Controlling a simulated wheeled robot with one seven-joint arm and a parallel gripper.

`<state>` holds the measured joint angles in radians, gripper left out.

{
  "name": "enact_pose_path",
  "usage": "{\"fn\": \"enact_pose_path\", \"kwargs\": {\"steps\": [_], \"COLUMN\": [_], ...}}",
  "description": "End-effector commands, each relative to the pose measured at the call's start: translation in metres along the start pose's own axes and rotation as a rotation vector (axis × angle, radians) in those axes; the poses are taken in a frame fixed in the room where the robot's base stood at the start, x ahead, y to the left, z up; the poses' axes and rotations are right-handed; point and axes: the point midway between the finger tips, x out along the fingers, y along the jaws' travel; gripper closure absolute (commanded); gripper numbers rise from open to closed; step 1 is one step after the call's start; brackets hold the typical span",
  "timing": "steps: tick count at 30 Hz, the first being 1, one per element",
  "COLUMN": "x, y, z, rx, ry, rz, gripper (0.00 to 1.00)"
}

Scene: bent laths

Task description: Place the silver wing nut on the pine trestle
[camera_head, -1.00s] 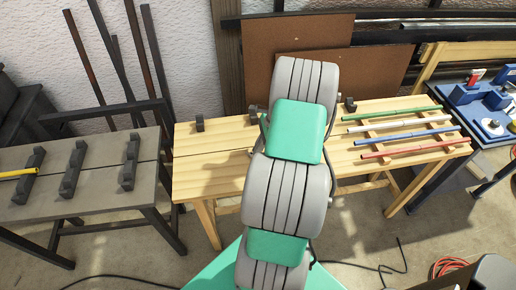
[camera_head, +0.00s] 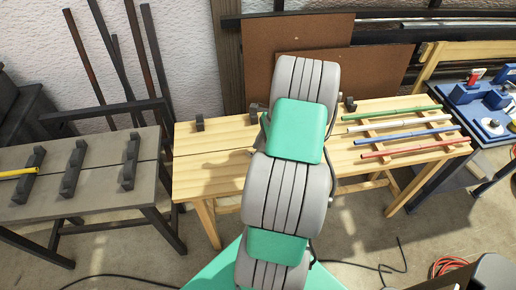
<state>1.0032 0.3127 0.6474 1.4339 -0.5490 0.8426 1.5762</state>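The pine trestle (camera_head: 212,170) is the light wooden bench in the middle, with a split top and pale legs. I cannot make out a silver wing nut anywhere; my arm covers the middle of the pine top. My arm, grey with green bands, rises from the bottom centre and reaches over the trestle. Small dark blocks stand along the back of the pine top, one at left (camera_head: 199,124) and one right of the arm (camera_head: 350,104).
Green (camera_head: 404,113), white, blue (camera_head: 417,135) and red (camera_head: 415,149) rods lie across the trestle's right part. A grey trestle (camera_head: 100,187) with dark notched blocks and a yellow rod (camera_head: 18,172) stands at left. A blue-topped bench (camera_head: 490,115) is at right.

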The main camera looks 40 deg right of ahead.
Motion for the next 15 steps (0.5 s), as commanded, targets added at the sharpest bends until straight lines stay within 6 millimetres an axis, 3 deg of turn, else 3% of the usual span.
{"fn": "enact_pose_path", "kwargs": {"steps": [9, 15], "x": [-0.081, -0.11], "y": [-0.001, 0.0], "z": [-0.001, 0.0], "rx": [0.0, -0.001], "ry": [0.002, 0.001], "rz": [-0.005, -0.001], "gripper": [0.75, 0.75]}}
